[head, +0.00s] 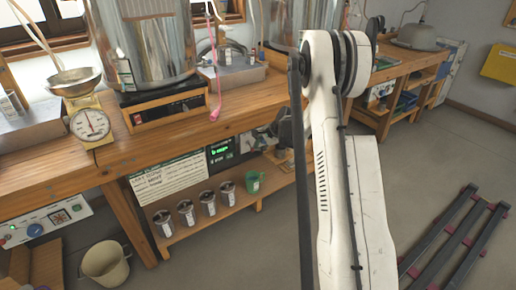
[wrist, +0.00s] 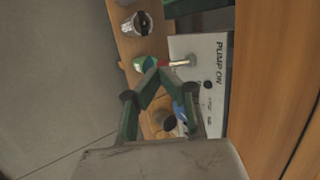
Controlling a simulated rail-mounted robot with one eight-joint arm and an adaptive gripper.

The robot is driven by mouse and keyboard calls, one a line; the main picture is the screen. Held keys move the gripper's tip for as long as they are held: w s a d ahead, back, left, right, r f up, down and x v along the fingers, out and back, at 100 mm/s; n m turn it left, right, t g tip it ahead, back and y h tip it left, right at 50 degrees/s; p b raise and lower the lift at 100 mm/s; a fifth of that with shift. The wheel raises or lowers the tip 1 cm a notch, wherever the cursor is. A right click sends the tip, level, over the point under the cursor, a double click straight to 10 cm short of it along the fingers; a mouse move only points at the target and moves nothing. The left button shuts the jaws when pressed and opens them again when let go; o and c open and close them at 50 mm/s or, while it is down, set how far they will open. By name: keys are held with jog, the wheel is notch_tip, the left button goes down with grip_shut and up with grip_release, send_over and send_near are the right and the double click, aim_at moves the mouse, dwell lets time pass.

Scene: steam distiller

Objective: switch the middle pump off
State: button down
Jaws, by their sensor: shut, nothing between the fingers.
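In the wrist view, a pale panel (wrist: 207,60) lettered "PUMP ON" is on the wooden bench front, turned sideways in the picture. A small lever-like switch (wrist: 182,62) sticks out from it. My gripper (wrist: 153,73) has dark green fingers that meet at the tips, with nothing between them. The tips show close to the switch; I cannot tell whether they touch it. The lower part of the panel is partly behind a finger. In the head view my arm covers the bench front there, and I cannot make out which pump the panel belongs to.
Several steel canisters (head: 208,203) and a green cup (head: 253,182) stand on the low shelf. A green-lit display (head: 221,149) is above it. A bucket (head: 105,263) is on the floor at left. Dark rails (head: 455,240) lie at right, with open floor around.

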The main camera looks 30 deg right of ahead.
jog(key=shift+s, duration=0.1)
dwell(0.3)
jog(key=s+d+r+p, duration=0.1)
jog(key=s, duration=0.5)
jog(key=s+d+r+p, duration=0.1)
jog(key=s, duration=0.6)
jog(key=shift+s+d+r, duration=0.15)
jog(key=shift+d+r, duration=0.25)
jog(key=s+a+r+n+g+h+p, duration=0.1)
jog(key=s+a+r+n+p, duration=0.2)
jog(key=a+r, duration=0.8)
jog(key=s+a+r+n+p, duration=0.2)
jog(key=s+a+r+n, duration=0.15)
jog(key=a+r, duration=0.75)
jog(key=s+a+r+n+p, duration=0.1)
jog(key=s+a+r+n, duration=0.2)
jog(key=s, duration=0.3)
jog(key=s+a+r+n+h+p, duration=0.1)
jog(key=s+a+r+n+p, duration=0.1)
jog(key=s+a+r+n, duration=0.2)
jog(key=s+a+r+n+t+p, duration=0.1)
jog(key=s+a+r+n, duration=0.2)
jog(key=s, duration=0.7)
jog(key=shift+a+r+n+h+p, duration=0.35)
jog(key=shift+a+r, duration=0.7)
jog(key=shift+a, duration=0.3)
